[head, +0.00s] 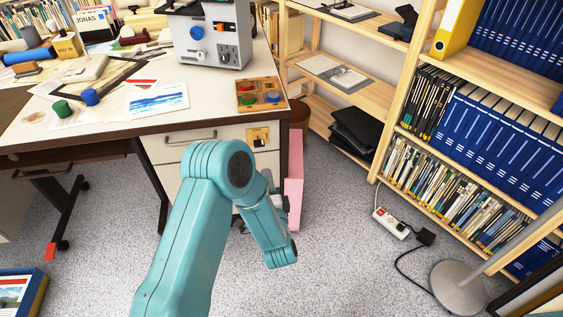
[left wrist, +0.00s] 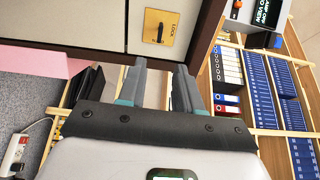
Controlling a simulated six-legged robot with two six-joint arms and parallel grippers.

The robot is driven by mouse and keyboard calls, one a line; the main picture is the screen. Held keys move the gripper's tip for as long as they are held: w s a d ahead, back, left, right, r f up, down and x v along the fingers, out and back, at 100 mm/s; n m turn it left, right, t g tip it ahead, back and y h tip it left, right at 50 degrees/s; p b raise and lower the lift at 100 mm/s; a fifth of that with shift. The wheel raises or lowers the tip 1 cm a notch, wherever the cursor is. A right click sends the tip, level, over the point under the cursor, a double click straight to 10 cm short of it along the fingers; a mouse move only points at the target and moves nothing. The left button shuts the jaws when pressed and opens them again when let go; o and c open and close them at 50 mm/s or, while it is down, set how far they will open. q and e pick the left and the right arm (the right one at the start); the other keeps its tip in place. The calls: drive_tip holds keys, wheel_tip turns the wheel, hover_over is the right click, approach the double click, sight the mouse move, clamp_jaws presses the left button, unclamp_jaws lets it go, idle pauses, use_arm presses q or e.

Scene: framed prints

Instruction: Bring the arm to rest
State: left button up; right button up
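My left arm (head: 185,245) is teal and rises from the bottom of the head view, bends at a large round joint, then drops to the right. Its gripper (head: 269,183) is mostly hidden behind the forearm, in front of the desk's drawer side. In the left wrist view the two grey fingers (left wrist: 160,78) stand apart with nothing between them. They point toward the drawer front, below a yellow lock plate (left wrist: 159,27). I cannot tell the exact distance to the drawer. My right gripper is in neither view.
The desk (head: 190,120) holds papers, a grey machine (head: 209,35) and a wooden tray (head: 243,107). Shelves (head: 395,120) with binders stand at right. A power strip (head: 391,223) and lamp base (head: 458,287) are on the floor. Carpet (head: 345,260) is clear around the forearm.

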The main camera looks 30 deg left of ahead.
use_arm(q)
drive_tip(key=s+d+f+n+g+h, duration=0.2)
drive_tip(key=s+d+f+g+h, duration=0.1)
drive_tip(key=s+d+f+h, duration=0.3)
drive_tip(key=s+d+f+n+g+h, duration=0.25)
drive_tip(key=s+d+f+h, duration=0.2)
drive_tip(key=f, duration=0.45)
drive_tip(key=s+d+f+n+g+h, duration=0.2)
drive_tip(key=s+d+n+g, duration=0.2)
drive_tip(key=s, duration=0.3)
drive_tip(key=s+d+f+n+g+h, duration=0.1)
drive_tip(key=s+d+n+g+h, duration=0.25)
drive_tip(key=s, duration=0.35)
wheel_tip(320, 180, up, 21)
drive_tip(key=p, duration=2.1)
drive_tip(key=shift+s+d+g+y, duration=0.15)
drive_tip(key=shift+g+y, duration=0.15)
